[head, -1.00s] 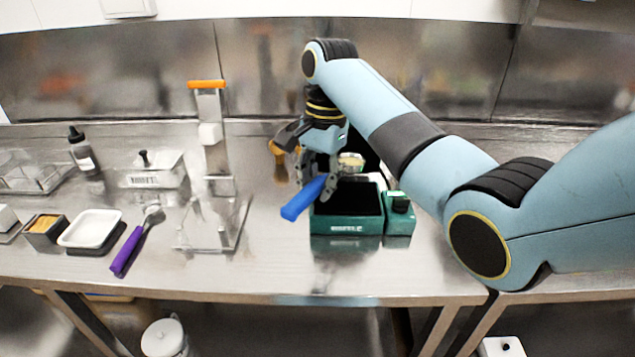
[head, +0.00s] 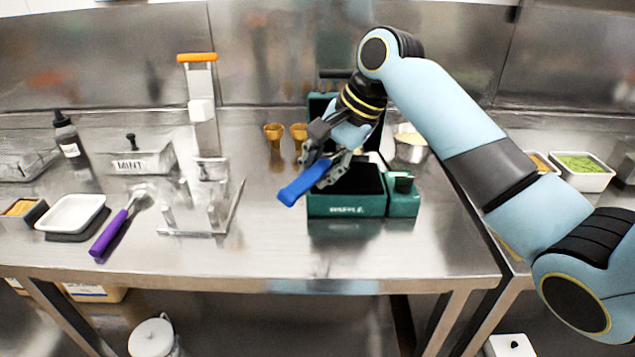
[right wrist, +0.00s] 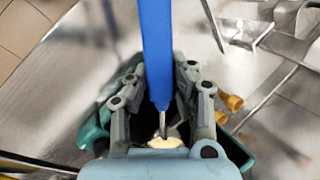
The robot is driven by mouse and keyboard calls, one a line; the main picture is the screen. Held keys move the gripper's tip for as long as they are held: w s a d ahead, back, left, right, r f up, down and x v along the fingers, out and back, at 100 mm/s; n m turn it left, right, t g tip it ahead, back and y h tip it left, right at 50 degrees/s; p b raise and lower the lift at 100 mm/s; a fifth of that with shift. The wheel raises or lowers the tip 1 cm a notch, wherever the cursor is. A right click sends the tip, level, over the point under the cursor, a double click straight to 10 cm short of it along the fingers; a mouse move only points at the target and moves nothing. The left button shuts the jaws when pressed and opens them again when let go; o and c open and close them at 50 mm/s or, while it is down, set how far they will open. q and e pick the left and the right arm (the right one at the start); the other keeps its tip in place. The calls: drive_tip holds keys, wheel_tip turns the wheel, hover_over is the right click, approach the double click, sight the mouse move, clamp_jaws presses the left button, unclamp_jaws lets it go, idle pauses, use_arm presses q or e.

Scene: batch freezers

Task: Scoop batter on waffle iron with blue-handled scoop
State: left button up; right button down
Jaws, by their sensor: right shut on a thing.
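The blue-handled scoop (head: 303,185) is in my right gripper (head: 335,170), which is shut on its handle. The handle slants down to the left, in front of the green waffle iron (head: 346,206). The waffle iron stands open, its lid raised at the back and its dark lower plate showing. The gripper is above the iron's left part. In the right wrist view the blue handle (right wrist: 156,50) runs between the fingers, with a pale yellow patch (right wrist: 165,142) below it, probably batter. The scoop's head is mostly hidden. A metal bowl of batter (head: 410,150) stands right of the iron. My left gripper is out of view.
Two waffle cones (head: 274,133) stand behind and left of the iron. A clear stand (head: 205,205), a purple-handled scoop (head: 115,228), a white tray (head: 72,212) and a MINT tub (head: 142,163) are further left. Counter in front of the iron is clear.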

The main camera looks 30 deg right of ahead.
drive_tip(key=shift+s+f+t+b, duration=0.1)
drive_tip(key=shift+f+t+b, duration=0.2)
drive_tip(key=shift+b, duration=0.6)
drive_tip(key=shift+s+t+y, duration=0.15)
drive_tip(key=shift+t+y, duration=0.35)
drive_tip(key=shift+s+d+f+t+y+b, duration=0.15)
drive_tip(key=shift+t+y+b, duration=0.1)
drive_tip(key=shift+t, duration=0.2)
drive_tip(key=shift+s+d+f+t+y+b, duration=0.1)
drive_tip(key=shift+t+y, duration=0.15)
drive_tip(key=shift+t, duration=0.2)
drive_tip(key=shift+s+f+n+t+y+b, duration=0.15)
drive_tip(key=shift+t+y+b, duration=0.4)
drive_tip(key=shift+t+b, duration=1)
drive_tip(key=shift+w+f+n+t+y+b, duration=0.15)
drive_tip(key=shift+t+y+b, duration=0.4)
drive_tip(key=shift+b, duration=1.95)
drive_tip(key=shift+s+f+n+t+y+b, duration=0.15)
drive_tip(key=shift+t+y+b, duration=0.65)
drive_tip(key=shift+b, duration=1.2)
drive_tip(key=shift+t, duration=0.3)
